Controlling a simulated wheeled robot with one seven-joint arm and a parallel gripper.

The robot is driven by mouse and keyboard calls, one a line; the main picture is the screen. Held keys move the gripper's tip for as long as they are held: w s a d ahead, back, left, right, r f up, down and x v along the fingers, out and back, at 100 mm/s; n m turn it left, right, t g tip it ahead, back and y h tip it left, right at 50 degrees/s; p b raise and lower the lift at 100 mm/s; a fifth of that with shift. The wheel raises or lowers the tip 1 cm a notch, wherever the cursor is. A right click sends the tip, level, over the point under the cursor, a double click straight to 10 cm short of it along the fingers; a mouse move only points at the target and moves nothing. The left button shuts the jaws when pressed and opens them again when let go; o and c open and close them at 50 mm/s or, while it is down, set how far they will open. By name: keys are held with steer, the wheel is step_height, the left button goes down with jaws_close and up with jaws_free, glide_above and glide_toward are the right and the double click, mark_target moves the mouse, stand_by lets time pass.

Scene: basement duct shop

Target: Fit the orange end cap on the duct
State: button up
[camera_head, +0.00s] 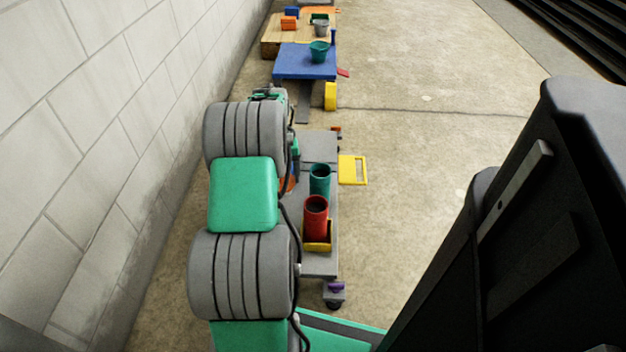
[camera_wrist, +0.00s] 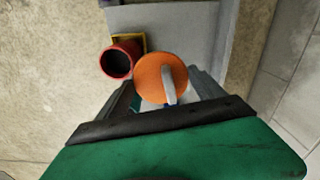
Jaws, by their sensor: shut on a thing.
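An orange round end cap (camera_wrist: 152,75) with a grey handle shows in the wrist view. My gripper (camera_wrist: 168,98) is shut on it by the handle. In the head view only an orange sliver of the cap (camera_head: 287,185) shows beside my arm. A red duct (camera_head: 316,222) stands upright, open end up, in a yellow holder (camera_head: 318,248) on a grey cart. A teal duct (camera_head: 320,181) stands open just behind it.
The grey cart top (camera_head: 322,148) runs beside a block wall (camera_head: 100,120) on the left. A yellow frame (camera_head: 353,170) sticks out from the cart's right side. Farther back are a blue table (camera_head: 295,62) with a teal bucket (camera_head: 319,50) and a wooden table. The floor to the right is clear.

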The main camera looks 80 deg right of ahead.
steer(key=s+d+f+m, duration=0.2)
steer(key=s+d+f, duration=0.1)
steer(key=s, duration=0.7)
step_height(320, 180, down, 5)
steer(key=b, duration=0.4)
steer(key=shift+s+a+f, duration=0.15)
steer(key=shift+f, duration=0.05)
steer(key=shift+a+r+p, duration=0.1)
steer(key=shift+a+p, duration=0.1)
steer(key=shift+p, duration=0.25)
steer(key=shift+f+b, duration=0.3)
steer(key=shift+f, duration=0.35)
stand_by(0.4)
steer(key=o, duration=1.1)
step_height(320, 180, up, 11)
steer(key=p, duration=0.8)
